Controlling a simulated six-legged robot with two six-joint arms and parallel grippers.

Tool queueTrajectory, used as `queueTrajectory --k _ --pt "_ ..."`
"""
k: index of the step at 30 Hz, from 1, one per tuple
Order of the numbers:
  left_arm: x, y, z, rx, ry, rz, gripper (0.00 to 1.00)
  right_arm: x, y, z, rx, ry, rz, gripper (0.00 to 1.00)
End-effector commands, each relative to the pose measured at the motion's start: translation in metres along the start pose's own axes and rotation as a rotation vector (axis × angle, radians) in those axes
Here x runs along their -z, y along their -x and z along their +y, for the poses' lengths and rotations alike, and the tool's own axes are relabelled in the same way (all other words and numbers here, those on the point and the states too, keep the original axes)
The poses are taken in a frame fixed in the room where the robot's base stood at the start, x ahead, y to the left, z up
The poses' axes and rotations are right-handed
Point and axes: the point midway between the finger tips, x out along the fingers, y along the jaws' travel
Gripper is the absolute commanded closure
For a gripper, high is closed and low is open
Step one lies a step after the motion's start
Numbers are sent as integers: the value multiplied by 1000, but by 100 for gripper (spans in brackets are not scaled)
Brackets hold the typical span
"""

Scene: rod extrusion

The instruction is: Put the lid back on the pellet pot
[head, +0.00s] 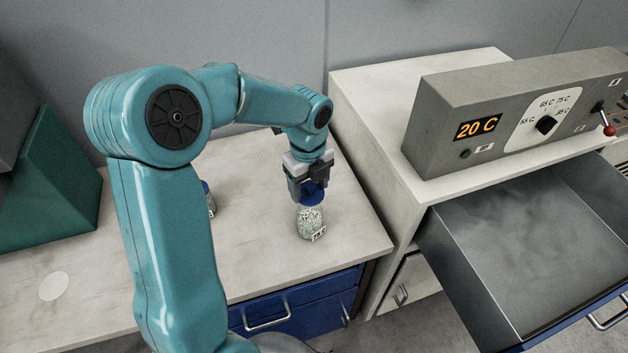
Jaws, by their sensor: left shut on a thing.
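The pellet pot (311,223) is a clear jar full of pale pellets with a small label low on its side. It stands upright on the bench near the right front edge. A blue lid (313,194) is at the mouth of the pot. My left gripper (308,185) points down right above the pot and is shut on the lid. Whether the lid is seated on the rim or just above it I cannot tell. My right gripper is not in view.
A second jar with a blue lid (211,203) is partly behind my arm. A white disc (54,286) lies on the bench (262,250) at left. A grey control box (520,110) showing 20 C stands at right, above an open empty drawer (530,250).

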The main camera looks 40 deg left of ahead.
Motion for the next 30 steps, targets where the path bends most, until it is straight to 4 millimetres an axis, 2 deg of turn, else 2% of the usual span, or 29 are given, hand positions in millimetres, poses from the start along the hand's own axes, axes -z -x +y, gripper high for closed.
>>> queueTrajectory --k 12,18,30 --pt "0 -43 -1 0 -1 0 63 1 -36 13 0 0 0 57" --pt "1 -58 -3 0 -1 0 63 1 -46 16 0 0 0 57" --pt "1 -61 -3 0 -1 0 63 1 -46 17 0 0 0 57"
